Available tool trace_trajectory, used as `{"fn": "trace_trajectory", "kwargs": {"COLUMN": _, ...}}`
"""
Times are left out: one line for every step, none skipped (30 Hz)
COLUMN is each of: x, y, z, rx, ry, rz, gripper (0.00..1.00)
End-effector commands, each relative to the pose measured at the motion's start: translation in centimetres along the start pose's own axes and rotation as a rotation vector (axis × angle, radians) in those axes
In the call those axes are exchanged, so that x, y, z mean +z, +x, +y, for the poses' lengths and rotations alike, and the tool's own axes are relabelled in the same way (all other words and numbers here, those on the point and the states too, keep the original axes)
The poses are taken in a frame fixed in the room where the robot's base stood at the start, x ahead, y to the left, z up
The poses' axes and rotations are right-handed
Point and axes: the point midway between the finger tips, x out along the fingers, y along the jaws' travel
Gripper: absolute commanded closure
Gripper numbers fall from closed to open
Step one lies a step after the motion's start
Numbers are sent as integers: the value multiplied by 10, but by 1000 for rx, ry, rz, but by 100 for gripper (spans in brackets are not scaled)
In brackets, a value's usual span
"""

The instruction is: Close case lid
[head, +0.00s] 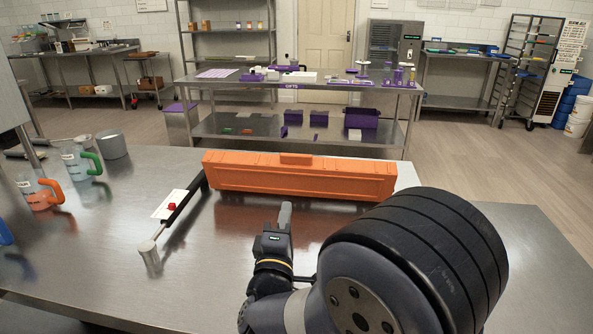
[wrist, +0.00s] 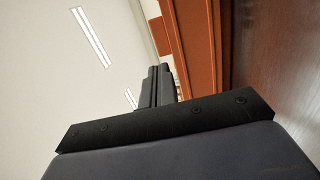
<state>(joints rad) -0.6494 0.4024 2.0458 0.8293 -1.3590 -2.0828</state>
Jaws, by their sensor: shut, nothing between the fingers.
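The long orange case (head: 300,182) lies across the far part of the steel table, its ribbed long side toward me. A small raised orange block (head: 296,159) shows at the middle of its top edge. I cannot tell from this low angle how far the lid is open. My gripper (head: 285,212) is shut and empty, pointing up in front of the case, apart from it as far as I can see. In the wrist view my fingertips (wrist: 160,72) show beside the orange case (wrist: 196,45), which runs along the right. The case's inside is hidden.
To the left of the case lie a black bar (head: 183,200) and a white card with a red piece (head: 170,207). Bare table (head: 520,250) lies at the right.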

Motion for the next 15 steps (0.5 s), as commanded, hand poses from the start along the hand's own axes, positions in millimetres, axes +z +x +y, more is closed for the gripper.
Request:
{"fn": "trace_trajectory", "kwargs": {"x": 1, "y": 7, "z": 0, "rx": 1, "ry": 0, "rz": -2, "gripper": 100}}
{"fn": "trace_trajectory", "kwargs": {"x": 1, "y": 11, "z": 0, "rx": 0, "ry": 0, "rz": -2, "gripper": 100}}
{"fn": "trace_trajectory", "kwargs": {"x": 2, "y": 19, "z": 1, "rx": 1, "ry": 1, "rz": -4, "gripper": 100}}
{"fn": "trace_trajectory", "kwargs": {"x": 1, "y": 24, "z": 1, "rx": 1, "ry": 1, "rz": -4, "gripper": 100}}
{"fn": "trace_trajectory", "kwargs": {"x": 1, "y": 31, "z": 1, "rx": 1, "ry": 1, "rz": -3, "gripper": 100}}
{"fn": "trace_trajectory", "kwargs": {"x": 2, "y": 40, "z": 1, "rx": 1, "ry": 1, "rz": -4, "gripper": 100}}
{"fn": "trace_trajectory", "kwargs": {"x": 2, "y": 47, "z": 1, "rx": 1, "ry": 1, "rz": -4, "gripper": 100}}
{"fn": "trace_trajectory", "kwargs": {"x": 1, "y": 53, "z": 0, "rx": 1, "ry": 1, "rz": -3, "gripper": 100}}
{"fn": "trace_trajectory", "kwargs": {"x": 2, "y": 62, "z": 0, "rx": 0, "ry": 2, "rz": -4, "gripper": 100}}
{"fn": "trace_trajectory", "kwargs": {"x": 2, "y": 68, "z": 1, "rx": 1, "ry": 2, "rz": -3, "gripper": 100}}
{"fn": "trace_trajectory", "kwargs": {"x": 1, "y": 75, "z": 1, "rx": 0, "ry": 2, "rz": -2, "gripper": 100}}
{"fn": "trace_trajectory", "kwargs": {"x": 1, "y": 83, "z": 0, "rx": 1, "ry": 2, "rz": -2, "gripper": 100}}
{"fn": "trace_trajectory", "kwargs": {"x": 1, "y": 89, "z": 0, "rx": -1, "ry": 2, "rz": -2, "gripper": 100}}
{"fn": "trace_trajectory", "kwargs": {"x": 1, "y": 95, "z": 0, "rx": 0, "ry": 2, "rz": -2, "gripper": 100}}
{"fn": "trace_trajectory", "kwargs": {"x": 1, "y": 102, "z": 0, "rx": 0, "ry": 2, "rz": -1, "gripper": 100}}
